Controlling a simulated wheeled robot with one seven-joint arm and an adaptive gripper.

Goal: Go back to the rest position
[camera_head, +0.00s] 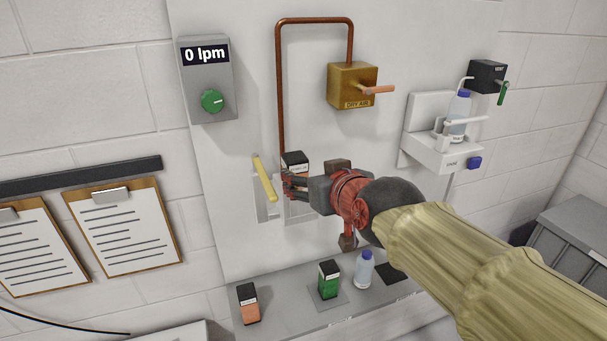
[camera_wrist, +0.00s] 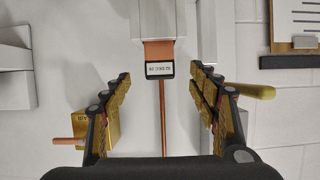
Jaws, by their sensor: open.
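My gripper (camera_head: 297,187) is in front of the wall panel, at the lower end of the copper pipe. In the wrist view my gripper (camera_wrist: 161,72) is open, with one finger on each side and a gap to the cartridge between them. That orange cartridge (camera_wrist: 158,51) has a black end and a white label. It sits against a grey holder on the panel. In the head view the cartridge (camera_head: 295,160) shows its black top, and my gripper partly hides it. My arm reaches in from the lower right.
A yellow lever (camera_head: 264,178) stands close left of my gripper. A brass DRY AIR box (camera_head: 352,86) with a handle is above. The shelf below (camera_head: 290,318) carries an orange cartridge (camera_head: 248,304), a green one (camera_head: 329,279) and a bottle (camera_head: 364,270). The dial display (camera_head: 206,55) reads 0 lpm.

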